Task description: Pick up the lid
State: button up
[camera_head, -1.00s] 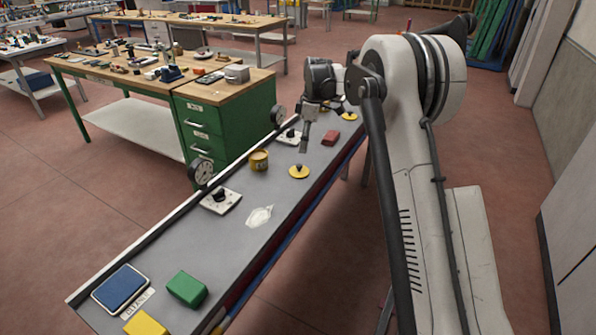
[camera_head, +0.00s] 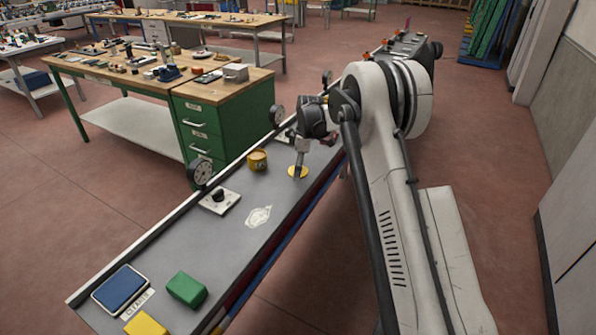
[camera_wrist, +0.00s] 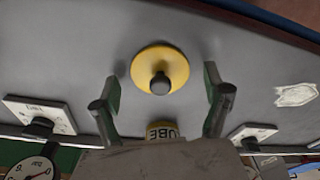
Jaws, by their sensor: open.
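The lid (camera_head: 297,173) is a flat yellow disc with a dark round knob, lying on the grey bench top. It shows whole in the wrist view (camera_wrist: 178,63), near the top middle. My gripper (camera_head: 299,166) points down right over the lid and hides part of it in the head view. In the wrist view my gripper (camera_wrist: 161,78) is open, one finger on each side of the lid, with nothing between the tips. The knob sits roughly midway between the fingers. I cannot tell the exact height of the tips above the bench.
A yellow tin (camera_head: 257,160) stands left of the lid, lettering partly hidden in the wrist view (camera_wrist: 160,131). White switch plates (camera_head: 220,202) and round gauges (camera_head: 201,172) line the back edge. A white mark (camera_head: 258,216), green block (camera_head: 187,289) and blue pad (camera_head: 120,289) lie nearer.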

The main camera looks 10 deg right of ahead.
jog(key=c, duration=1.1)
jog(key=shift+o, duration=0.2)
